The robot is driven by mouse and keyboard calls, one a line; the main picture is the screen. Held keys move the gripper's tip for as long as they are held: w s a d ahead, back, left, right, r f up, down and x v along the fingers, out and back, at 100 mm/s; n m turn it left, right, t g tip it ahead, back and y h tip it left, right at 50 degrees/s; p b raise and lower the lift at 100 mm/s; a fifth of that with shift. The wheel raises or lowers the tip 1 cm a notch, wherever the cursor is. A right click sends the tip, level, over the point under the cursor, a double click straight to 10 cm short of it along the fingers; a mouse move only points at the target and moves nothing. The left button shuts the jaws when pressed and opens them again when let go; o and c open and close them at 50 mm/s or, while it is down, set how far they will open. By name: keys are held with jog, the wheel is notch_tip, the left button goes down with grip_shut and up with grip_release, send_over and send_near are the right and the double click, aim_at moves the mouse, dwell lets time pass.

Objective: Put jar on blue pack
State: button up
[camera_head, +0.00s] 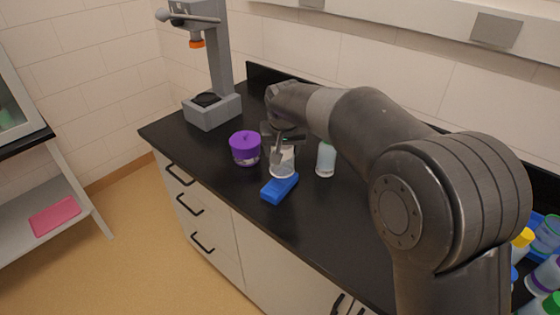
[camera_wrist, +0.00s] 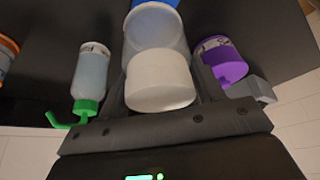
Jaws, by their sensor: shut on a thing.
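A clear jar (camera_head: 283,168) with a white lid is between the fingers of my gripper (camera_head: 280,140). In the wrist view the jar's white lid (camera_wrist: 160,82) faces the camera, with its clear body (camera_wrist: 155,28) beyond. My gripper (camera_wrist: 160,90) is shut on the jar, one finger on each side. The blue pack (camera_head: 279,188) lies flat on the black counter, just in front of the jar in the head view. A bit of the blue pack (camera_wrist: 155,3) shows at the top of the wrist view. I cannot tell whether the jar's base touches the counter.
A purple-lidded jar (camera_head: 245,148) stands close to the left and a pale bottle (camera_head: 325,160) close to the right. A grey stand (camera_head: 212,108) is at the back left. Several containers (camera_head: 540,265) are at the far right. The counter right of the blue pack is clear.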

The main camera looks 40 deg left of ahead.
jog(key=shift+s+a+f, duration=0.15)
jog(key=shift+a+f, duration=0.15)
jog(key=shift+f, duration=1.9)
jog(key=shift+f, duration=0.1)
jog(key=o, duration=1.1)
jog(key=shift+c, duration=0.2)
